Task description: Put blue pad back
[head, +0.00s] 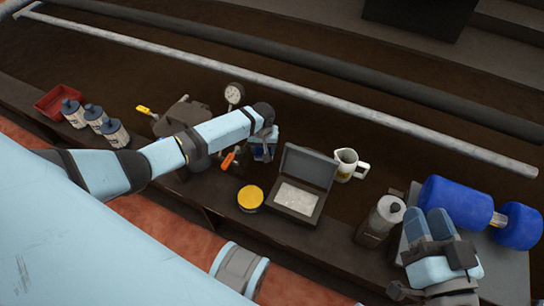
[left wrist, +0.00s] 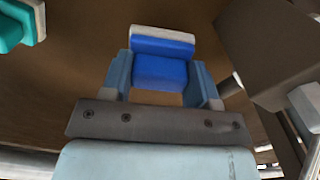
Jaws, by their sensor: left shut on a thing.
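My left gripper (left wrist: 162,78) is shut on the blue pad (left wrist: 162,70), a blue block with a whitish strip along its far edge. It sits between both fingers in the left wrist view. In the head view the left gripper (head: 264,150) is over the middle of the dark bench, just left of an open grey case (head: 299,218). The blue pad is mostly hidden there by the gripper.
A yellow-lidded tin (head: 250,197) and a white jug (head: 347,165) stand near the case. An orange-handled tool (head: 228,160) and a dial gauge (head: 233,94) are close to my left arm. Several bottles and a red tray (head: 60,98) are at left. A blue dumbbell (head: 458,203) lies right.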

